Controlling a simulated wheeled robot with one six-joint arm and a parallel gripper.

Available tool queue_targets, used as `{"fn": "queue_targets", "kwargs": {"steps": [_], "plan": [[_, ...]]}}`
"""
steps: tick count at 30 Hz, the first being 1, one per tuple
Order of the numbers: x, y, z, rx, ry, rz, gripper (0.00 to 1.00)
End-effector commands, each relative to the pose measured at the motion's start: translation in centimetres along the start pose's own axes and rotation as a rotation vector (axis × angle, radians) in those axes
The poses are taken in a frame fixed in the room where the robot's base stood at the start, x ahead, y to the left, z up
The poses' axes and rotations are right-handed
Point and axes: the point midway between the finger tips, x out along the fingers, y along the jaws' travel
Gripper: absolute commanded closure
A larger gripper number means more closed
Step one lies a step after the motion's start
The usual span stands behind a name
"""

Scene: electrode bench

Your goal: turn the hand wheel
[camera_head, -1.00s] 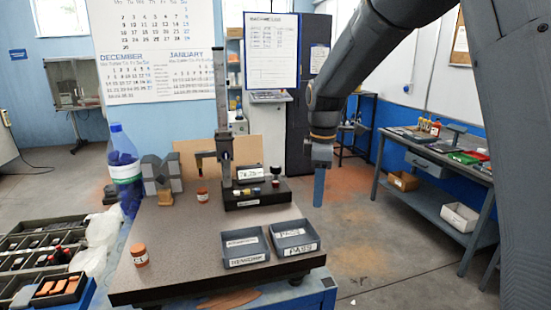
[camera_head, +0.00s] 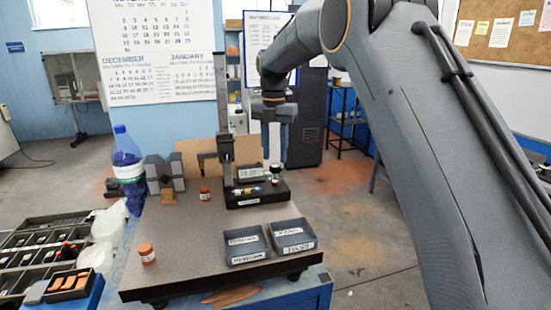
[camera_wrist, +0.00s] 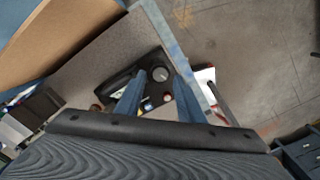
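The height gauge stands at the back of the granite plate (camera_head: 190,245), with a tall column (camera_head: 221,105) and a black base (camera_head: 247,201). The hand wheel (camera_head: 275,170) is a small dark round knob at the right end of the base. It also shows in the wrist view (camera_wrist: 160,74) as a dark disc with a lighter centre. My gripper (camera_head: 275,152) points down above the wheel. In the wrist view its two blue fingers (camera_wrist: 160,84) are spread apart, with nothing between them; the wheel shows beyond their tips. I cannot tell the exact height gap.
The gauge column rises just left of my gripper. Two dark labelled trays (camera_head: 247,245) (camera_head: 292,237) sit at the plate's right front. An orange-capped jar (camera_head: 147,253) stands at the left front and another (camera_head: 204,193) near the gauge. A blue bottle (camera_head: 128,170) stands at left.

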Motion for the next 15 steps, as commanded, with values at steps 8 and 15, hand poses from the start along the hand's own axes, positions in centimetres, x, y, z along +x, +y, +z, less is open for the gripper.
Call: {"fn": "queue_targets", "kwargs": {"steps": [8, 15], "plan": [[2.9, -0.1, 0.0, 0.002, 0.0, 0.0, 0.65], [3.4, 0.0, 0.0, 0.002, -0.001, 0.001, 0.65]]}}
